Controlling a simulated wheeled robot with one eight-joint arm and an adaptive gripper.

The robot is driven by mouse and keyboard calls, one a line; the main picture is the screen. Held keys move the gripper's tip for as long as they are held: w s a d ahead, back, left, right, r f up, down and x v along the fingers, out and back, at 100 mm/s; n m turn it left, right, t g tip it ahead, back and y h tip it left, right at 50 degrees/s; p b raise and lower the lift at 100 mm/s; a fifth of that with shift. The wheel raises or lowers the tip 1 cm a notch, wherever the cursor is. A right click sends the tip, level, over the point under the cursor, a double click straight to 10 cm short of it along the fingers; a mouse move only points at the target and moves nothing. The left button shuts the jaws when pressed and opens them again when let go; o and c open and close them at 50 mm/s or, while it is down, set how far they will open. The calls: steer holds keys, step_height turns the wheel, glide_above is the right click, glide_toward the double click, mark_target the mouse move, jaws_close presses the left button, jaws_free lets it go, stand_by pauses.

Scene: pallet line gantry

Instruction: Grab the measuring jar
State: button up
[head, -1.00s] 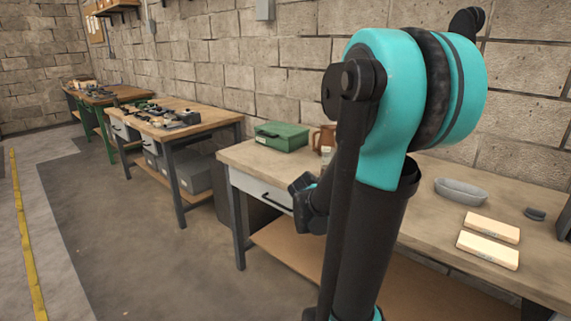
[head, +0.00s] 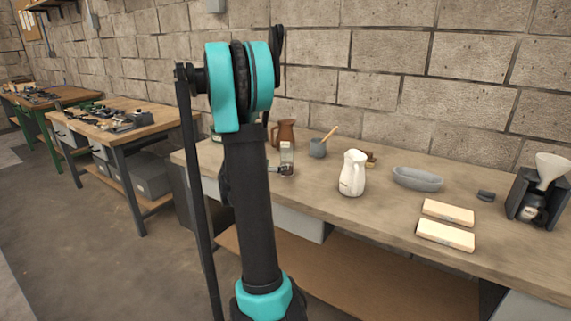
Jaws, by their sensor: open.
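A white jug with a handle (head: 352,174) stands upright on the near workbench (head: 330,215), right of my arm. A small clear-looking vessel with a dark base (head: 287,157) stands just right of my arm and farther left on the bench. Either could be the measuring jar; I cannot tell which from this view. A brown jug (head: 285,133) stands behind the clear vessel. My raised arm fills the left middle of the view. My gripper does not show clearly; the arm hides it. Nothing is seen held.
A grey cup with a wooden stick (head: 318,147), a grey oval bowl (head: 418,179), two pale blocks (head: 446,235) and a dark stand with a white funnel (head: 540,190) stand on the bench. A stone wall closes the back. Another workbench (head: 130,120) stands left.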

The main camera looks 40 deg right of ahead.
mark_target(283, 163)
steer(key=shift+s+x, duration=0.1)
steer(key=shift+x, duration=2.1)
steer(key=shift+s+x, duration=0.15)
steer(key=shift+x, duration=2)
steer(key=shift+d, duration=0.1)
steer(key=c, duration=1.4)
steer(key=shift+c, duration=0.2)
